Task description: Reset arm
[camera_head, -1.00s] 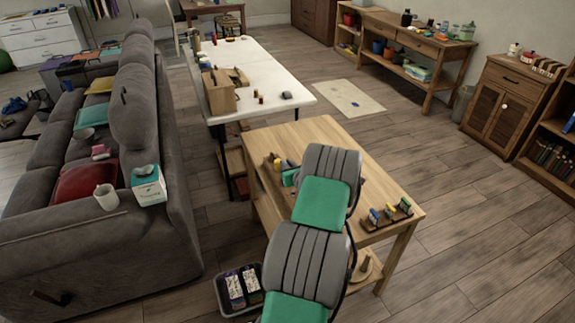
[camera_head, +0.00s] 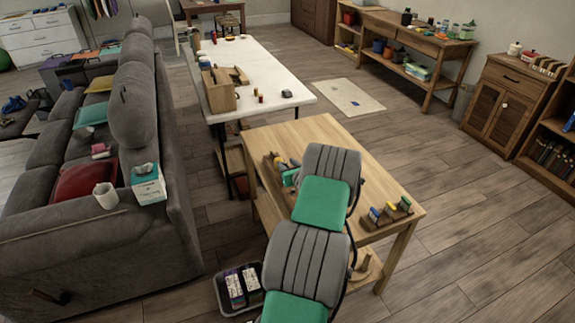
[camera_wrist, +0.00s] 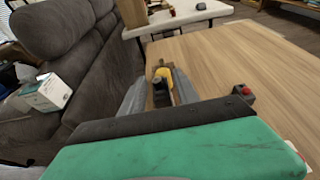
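My arm reaches over the wooden table (camera_head: 330,135) in the head view, folded low across its near half. My gripper (camera_wrist: 160,80) shows in the wrist view with its two grey fingers apart. A wooden rack with a yellow piece (camera_wrist: 163,73) lies beyond and between the fingers, and nothing is clearly held. The rack (camera_head: 272,165) also shows at the table's left edge in the head view, partly behind my arm. The fingers are mostly hidden in the head view.
A second rack with coloured pieces (camera_head: 388,212) lies at the table's right front. A white table (camera_head: 262,70) stands behind. A grey sofa (camera_head: 150,225) is on the left, with a tissue box (camera_head: 149,186). A black crate (camera_head: 222,298) sits on the floor. The floor at right is clear.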

